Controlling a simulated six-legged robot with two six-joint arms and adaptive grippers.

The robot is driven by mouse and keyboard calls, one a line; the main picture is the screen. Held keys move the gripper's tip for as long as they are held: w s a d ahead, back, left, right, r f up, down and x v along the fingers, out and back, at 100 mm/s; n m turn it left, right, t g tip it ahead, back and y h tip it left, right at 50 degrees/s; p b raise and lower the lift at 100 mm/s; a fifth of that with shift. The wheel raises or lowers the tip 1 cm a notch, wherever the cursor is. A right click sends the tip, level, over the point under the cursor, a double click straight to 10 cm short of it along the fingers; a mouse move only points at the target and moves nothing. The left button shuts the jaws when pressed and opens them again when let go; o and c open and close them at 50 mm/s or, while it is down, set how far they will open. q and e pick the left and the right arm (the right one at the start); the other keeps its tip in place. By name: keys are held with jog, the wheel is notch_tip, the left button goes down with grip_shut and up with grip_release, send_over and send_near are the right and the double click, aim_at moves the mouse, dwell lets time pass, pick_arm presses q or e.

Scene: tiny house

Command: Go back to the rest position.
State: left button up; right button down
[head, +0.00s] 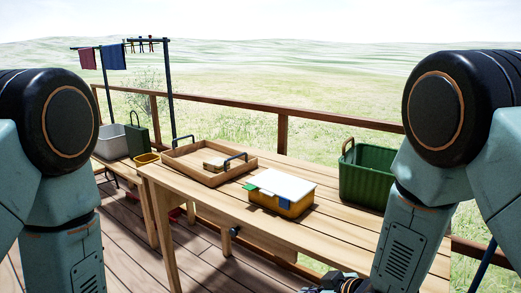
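My two arms frame the head view at its left and right edges. My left gripper is out of the picture; only its arm's upper links show. My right gripper (335,283) shows only as dark parts at the bottom edge, below and in front of the wooden table (215,205). Its fingers are mostly cut off, so I cannot tell whether it is open or shut. Nothing is seen held in it.
On the table stand a wooden tray (188,164) with dark handles and a small item inside, a yellow box (283,205) with a white top, and a green basket (366,182). A grey bin (111,142), a green container (137,137) and a railing (283,135) stand beyond.

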jog(key=s+d+f+m+g+h, duration=0.25)
jog(key=s+d+f, duration=0.2)
jog(key=s, duration=0.25)
jog(key=s+d+f+m+g+h, duration=0.1)
jog(key=s+d+f+m, duration=0.2)
jog(key=s+f, duration=0.25)
pick_arm(q)
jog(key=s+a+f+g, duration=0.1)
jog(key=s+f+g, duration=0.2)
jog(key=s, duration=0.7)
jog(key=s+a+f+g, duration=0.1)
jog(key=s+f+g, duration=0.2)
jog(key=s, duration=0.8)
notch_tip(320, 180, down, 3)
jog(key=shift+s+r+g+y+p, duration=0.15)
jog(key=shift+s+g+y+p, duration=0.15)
jog(key=shift+p, duration=0.15)
pick_arm(e)
jog(key=s+d+f+m+g+h, duration=0.1)
jog(key=s+d+f+g, duration=0.1)
jog(key=s, duration=0.8)
jog(key=s+d+f+m+g+h, duration=0.1)
jog(key=s+d+f+m+g, duration=0.1)
jog(key=s, duration=0.9)
jog(key=shift+d, duration=0.25)
